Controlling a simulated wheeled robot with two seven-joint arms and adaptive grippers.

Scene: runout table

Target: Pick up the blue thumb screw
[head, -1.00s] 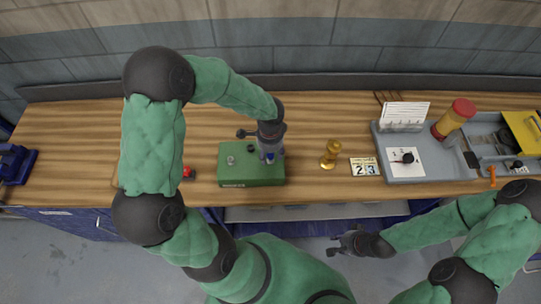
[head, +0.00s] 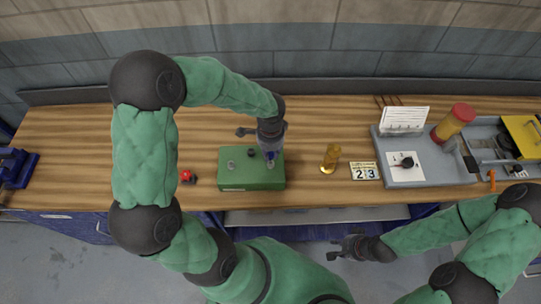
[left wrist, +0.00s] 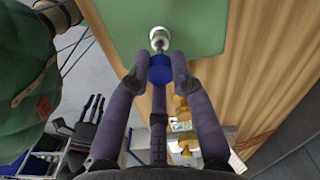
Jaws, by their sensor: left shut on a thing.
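The blue thumb screw (left wrist: 161,71) sits between the two fingertips of my left gripper (left wrist: 160,78) in the left wrist view. The gripper is shut on its blue head. A thin metal shank runs from the head toward a round metal socket (left wrist: 159,38) on the green box (left wrist: 200,28). I cannot tell whether the tip is clear of the socket. In the head view my left gripper (head: 270,150) points down over the right part of the green box (head: 235,177). My right gripper (head: 340,249) is open and empty in front of the table.
A red-topped item (head: 186,176) lies left of the box. A brass-coloured piece (head: 330,159) and a number card (head: 364,171) stand to its right. A grey tray (head: 430,177) with a dial card is further right. A blue vise (head: 15,166) is at the far left.

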